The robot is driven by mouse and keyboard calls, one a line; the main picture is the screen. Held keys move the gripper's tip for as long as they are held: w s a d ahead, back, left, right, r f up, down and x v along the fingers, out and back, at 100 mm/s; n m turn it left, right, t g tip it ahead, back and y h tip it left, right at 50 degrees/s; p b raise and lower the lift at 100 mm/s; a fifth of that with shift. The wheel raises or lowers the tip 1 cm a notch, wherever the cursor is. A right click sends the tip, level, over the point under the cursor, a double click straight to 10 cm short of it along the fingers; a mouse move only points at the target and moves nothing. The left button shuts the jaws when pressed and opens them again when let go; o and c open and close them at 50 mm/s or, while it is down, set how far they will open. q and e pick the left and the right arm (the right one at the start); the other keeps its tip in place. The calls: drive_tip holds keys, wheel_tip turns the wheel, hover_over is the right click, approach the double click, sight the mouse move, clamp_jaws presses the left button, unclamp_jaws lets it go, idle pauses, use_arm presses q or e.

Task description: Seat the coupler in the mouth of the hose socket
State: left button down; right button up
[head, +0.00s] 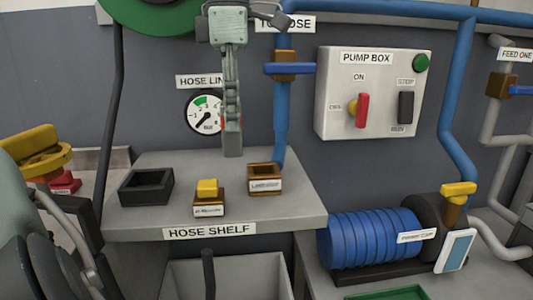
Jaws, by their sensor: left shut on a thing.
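My left gripper (232,132) hangs fingers-down in front of the grey wall, above the rear of the hose shelf (240,217). Its slim fingers are shut on a pale grey piece, which looks like the coupler (232,146). The fingers hide much of it, and its lower end shows against the shelf top. On the shelf stand a black open box (146,187), a brown box (208,209) with a yellow block (207,187) in it, and a brown open box (265,179). Their labels are too small to read, so I cannot tell which is the hose socket. My right gripper is out of view.
A gauge (203,114) and a blue pipe (281,120) stand behind the shelf. The pump box (372,92) is on the wall at right. A blue ribbed pump (370,238) sits lower right. A black hose (116,90) hangs at left. The shelf's front right is bare.

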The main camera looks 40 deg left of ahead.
use_arm(q)
drive_tip(key=w+f, duration=0.2)
drive_tip(key=w+d+f, duration=0.1)
drive_tip(key=w+f, duration=0.2)
drive_tip(key=f, duration=0.1)
drive_tip(key=shift+w+d+f, duration=0.35)
drive_tip(key=shift+w+f, duration=0.05)
drive_tip(key=shift+f, duration=0.35)
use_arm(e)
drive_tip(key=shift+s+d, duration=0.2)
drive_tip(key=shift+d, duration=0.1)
use_arm(q)
drive_tip(key=shift+f, duration=0.1)
drive_tip(key=shift+f, duration=0.1)
drive_tip(key=c, duration=1.5)
unclamp_jaws()
drive_tip(key=o, duration=0.3)
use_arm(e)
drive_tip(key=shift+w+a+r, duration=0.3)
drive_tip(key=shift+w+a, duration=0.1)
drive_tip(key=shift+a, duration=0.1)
